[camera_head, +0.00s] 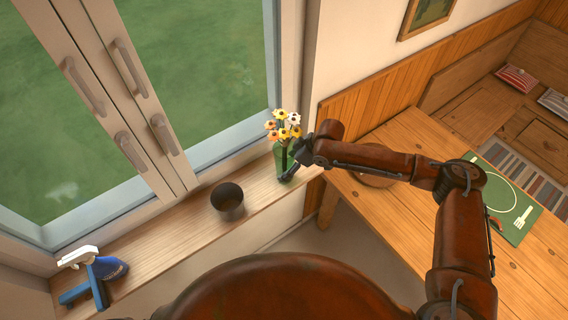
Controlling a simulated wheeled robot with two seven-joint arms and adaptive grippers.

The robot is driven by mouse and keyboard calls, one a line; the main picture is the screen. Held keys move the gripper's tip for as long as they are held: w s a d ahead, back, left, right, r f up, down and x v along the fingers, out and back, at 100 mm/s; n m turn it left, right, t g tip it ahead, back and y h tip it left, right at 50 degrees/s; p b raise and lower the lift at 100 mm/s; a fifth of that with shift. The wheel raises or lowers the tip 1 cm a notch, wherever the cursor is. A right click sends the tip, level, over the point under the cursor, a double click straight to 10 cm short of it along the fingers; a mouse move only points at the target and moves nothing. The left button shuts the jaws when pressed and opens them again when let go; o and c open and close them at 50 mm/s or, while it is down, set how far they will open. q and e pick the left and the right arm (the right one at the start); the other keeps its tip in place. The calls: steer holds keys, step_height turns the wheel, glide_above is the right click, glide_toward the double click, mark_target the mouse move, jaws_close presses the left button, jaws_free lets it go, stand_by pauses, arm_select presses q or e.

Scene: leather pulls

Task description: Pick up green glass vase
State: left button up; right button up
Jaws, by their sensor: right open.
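The green glass vase (281,160) stands upright on the wooden window sill, at its right end, with yellow, white and orange flowers (284,125) in it. My right gripper (292,168) is at the vase's right side, with dark fingers close to the glass and partly in front of it. The gripper is open. I cannot tell whether a finger touches the vase. My right arm comes in from the lower right, over the table. My left gripper is not in view.
A dark round pot (228,203) stands on the sill left of the vase. A blue and white object (92,274) is at the sill's left end. The wooden table (400,225) holds a green placemat (507,200) and a round wooden item (373,180). The window is behind the sill.

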steer(key=shift+w+a+f, duration=0.15)
steer(key=shift+a+f, duration=0.15)
steer(key=shift+f, duration=0.3)
steer(key=shift+c, duration=0.6)
steer(key=c, duration=1.4)
steer(key=shift+r, duration=0.1)
steer(key=shift+c, duration=0.4)
